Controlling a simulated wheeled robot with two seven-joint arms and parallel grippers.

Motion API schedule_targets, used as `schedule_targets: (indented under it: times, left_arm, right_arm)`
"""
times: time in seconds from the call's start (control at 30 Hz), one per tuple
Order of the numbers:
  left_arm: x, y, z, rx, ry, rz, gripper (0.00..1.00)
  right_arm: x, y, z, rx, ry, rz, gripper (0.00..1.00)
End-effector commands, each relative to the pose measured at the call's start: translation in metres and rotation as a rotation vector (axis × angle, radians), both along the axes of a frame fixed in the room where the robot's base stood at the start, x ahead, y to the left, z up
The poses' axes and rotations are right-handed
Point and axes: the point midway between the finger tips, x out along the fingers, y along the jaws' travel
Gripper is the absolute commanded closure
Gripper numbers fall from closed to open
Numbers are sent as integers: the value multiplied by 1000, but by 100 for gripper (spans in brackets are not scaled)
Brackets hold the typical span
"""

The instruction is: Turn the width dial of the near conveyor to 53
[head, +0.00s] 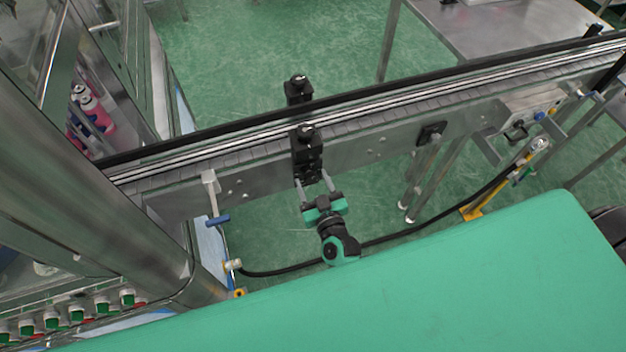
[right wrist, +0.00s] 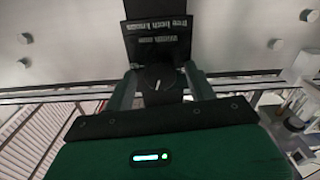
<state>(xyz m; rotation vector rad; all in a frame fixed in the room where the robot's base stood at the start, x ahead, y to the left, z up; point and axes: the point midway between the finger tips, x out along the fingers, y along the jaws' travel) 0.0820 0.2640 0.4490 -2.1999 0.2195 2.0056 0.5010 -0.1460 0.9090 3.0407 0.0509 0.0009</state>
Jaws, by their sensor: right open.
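The near conveyor (head: 375,142) runs across the head view with its slatted belt and metal side. A black bracket (head: 306,150) sits on its near side. In the right wrist view the width dial (right wrist: 159,79) is a dark round knob with a short white pointer mark, below a black plate (right wrist: 158,40) with white lettering. My right gripper (head: 315,184) is open, with its fingers pointing up at the bracket. In the right wrist view its fingers (right wrist: 160,88) stand on either side of the dial; I cannot tell whether they touch it. The dial's number is not readable. My left gripper is not in view.
A second black bracket (head: 298,90) stands on the conveyor's far side. A blue-handled lever (head: 217,220) hangs left of my gripper. A black hose (head: 400,236) runs below the conveyor. A steel table (head: 500,30) stands at the back right.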

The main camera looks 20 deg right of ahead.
Motion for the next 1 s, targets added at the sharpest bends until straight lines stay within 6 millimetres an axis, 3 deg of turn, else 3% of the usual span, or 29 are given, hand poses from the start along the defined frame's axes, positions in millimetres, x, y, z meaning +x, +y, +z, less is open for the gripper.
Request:
schedule_targets:
  times: [0.3, 0.53, 1.0]
  left_arm:
    - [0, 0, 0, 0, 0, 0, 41]
    - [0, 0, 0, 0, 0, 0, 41]
    - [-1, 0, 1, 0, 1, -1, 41]
  right_arm:
    - [2, 0, 0, 0, 0, 0, 45]
    - [2, 0, 0, 0, 0, 0, 88]
    - [2, 0, 0, 100, 2, 0, 89]
